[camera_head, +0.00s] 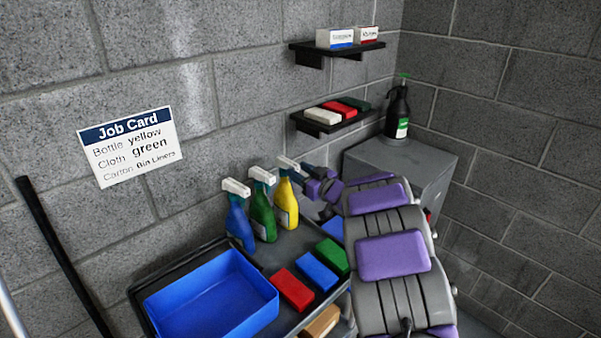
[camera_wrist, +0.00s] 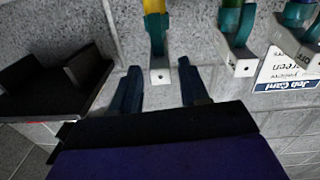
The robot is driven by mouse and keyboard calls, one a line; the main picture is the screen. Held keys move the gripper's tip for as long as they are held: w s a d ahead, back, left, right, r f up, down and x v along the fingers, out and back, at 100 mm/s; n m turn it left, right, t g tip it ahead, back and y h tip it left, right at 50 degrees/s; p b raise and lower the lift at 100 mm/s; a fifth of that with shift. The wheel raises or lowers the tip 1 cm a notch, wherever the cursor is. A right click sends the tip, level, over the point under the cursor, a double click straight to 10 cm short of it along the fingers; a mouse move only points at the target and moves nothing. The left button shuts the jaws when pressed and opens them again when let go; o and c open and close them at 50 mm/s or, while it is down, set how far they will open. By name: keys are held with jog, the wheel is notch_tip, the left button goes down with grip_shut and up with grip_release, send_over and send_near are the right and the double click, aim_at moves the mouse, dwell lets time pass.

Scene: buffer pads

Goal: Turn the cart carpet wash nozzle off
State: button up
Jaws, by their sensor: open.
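Three spray bottles with white trigger heads stand in a row on the cart (camera_head: 250,254): a blue one (camera_head: 239,226), a green one (camera_head: 263,217) and a yellow one (camera_head: 286,207). I cannot read which is carpet wash. My gripper (camera_head: 305,168) is open beside the yellow bottle's head. In the wrist view, which looks upside down, its two dark fingers (camera_wrist: 159,72) lie either side of the yellow bottle's white nozzle tip (camera_wrist: 160,77), with no clear contact. The other two nozzles (camera_wrist: 237,62) are to the right there.
A blue tray (camera_head: 215,297) and red, blue and green cloths (camera_head: 292,289) are on the cart. Wall shelves (camera_head: 333,123) hold cartons and cloths. A dark pump bottle (camera_head: 398,108) stands on a grey cabinet (camera_head: 410,155). A job card (camera_head: 127,147) hangs on the wall.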

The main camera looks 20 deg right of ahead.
jog(key=shift+p+v, duration=0.5)
jog(key=shift+v, duration=0.8)
jog(key=shift+p+v, duration=0.65)
jog(key=shift+v, duration=1.5)
